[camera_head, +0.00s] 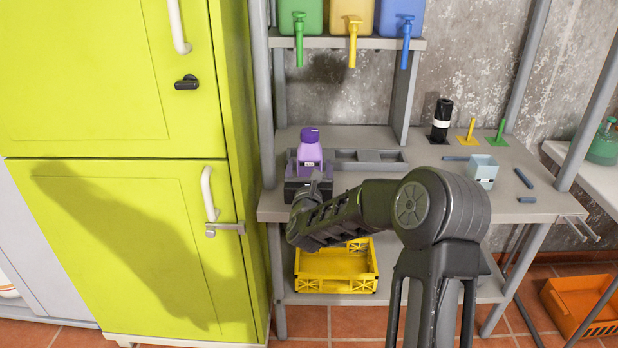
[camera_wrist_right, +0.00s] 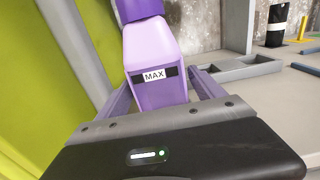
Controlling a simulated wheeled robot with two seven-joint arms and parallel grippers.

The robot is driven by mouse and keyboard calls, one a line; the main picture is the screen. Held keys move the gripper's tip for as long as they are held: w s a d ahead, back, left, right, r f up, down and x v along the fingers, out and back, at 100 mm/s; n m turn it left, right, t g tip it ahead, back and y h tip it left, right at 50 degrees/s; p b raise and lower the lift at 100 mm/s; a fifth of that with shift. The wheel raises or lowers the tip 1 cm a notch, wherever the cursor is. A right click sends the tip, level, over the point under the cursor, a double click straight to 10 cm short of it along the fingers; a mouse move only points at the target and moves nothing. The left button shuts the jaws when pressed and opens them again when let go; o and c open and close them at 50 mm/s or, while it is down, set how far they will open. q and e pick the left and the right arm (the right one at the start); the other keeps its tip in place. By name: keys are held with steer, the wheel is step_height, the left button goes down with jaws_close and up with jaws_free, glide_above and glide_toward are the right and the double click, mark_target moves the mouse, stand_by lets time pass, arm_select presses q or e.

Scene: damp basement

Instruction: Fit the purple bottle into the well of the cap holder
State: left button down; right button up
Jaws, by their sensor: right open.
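The purple bottle (camera_head: 309,157) has a lilac body and a darker purple cap. It stands roughly upright at the left of the grey bench, and its base is hidden behind my right gripper. In the right wrist view the bottle (camera_wrist_right: 155,62) shows a MAX label. My right gripper (camera_head: 309,163) is open, with one finger on each side of the bottle's lower body; gaps show beside it. I cannot clearly pick out the cap holder or its well; a low grey tray with compartments (camera_head: 370,152) lies just right of the bottle. My left gripper is out of view.
A yellow-green cabinet (camera_head: 110,230) stands close on the left. Green, yellow and blue dispensers (camera_head: 352,14) sit on the shelf above. A light-blue cup (camera_head: 483,172), a black cylinder (camera_head: 441,119) and dark rods stand or lie further right. A yellow crate (camera_head: 340,284) is below.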

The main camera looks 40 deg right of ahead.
steer(key=shift+s+a, duration=0.25)
steer(key=shift+s, duration=0.1)
steer(key=b+v, duration=0.1)
steer(key=v, duration=1)
steer(key=shift+b, duration=0.35)
steer(key=shift+a, duration=0.1)
steer(key=s+a+f+n+g+y, duration=0.25)
steer(key=a+f+n+y, duration=0.25)
steer(key=a+f+n, duration=0.75)
steer(key=s+a+f+n+g+y, duration=0.25)
steer(key=a+f+n+y, duration=0.55)
steer(key=f, duration=0.8)
steer(key=s+a+f+n+g, duration=0.3)
steer(key=s+a+f+n, duration=0.1)
steer(key=s+n, duration=0.3)
steer(key=s+a+f+n+g+y, duration=0.1)
steer(key=s+a+f+n+g, duration=0.2)
steer(key=s+a+f+n, duration=0.2)
steer(key=s+a+f+n+g+y, duration=0.1)
steer(key=s+a+f+n, duration=0.3)
steer(key=s+n, duration=0.5)
steer(key=shift+s+a+f+g, duration=0.4)
steer(key=shift+s+f+g, duration=0.25)
steer(key=shift+g, duration=0.25)
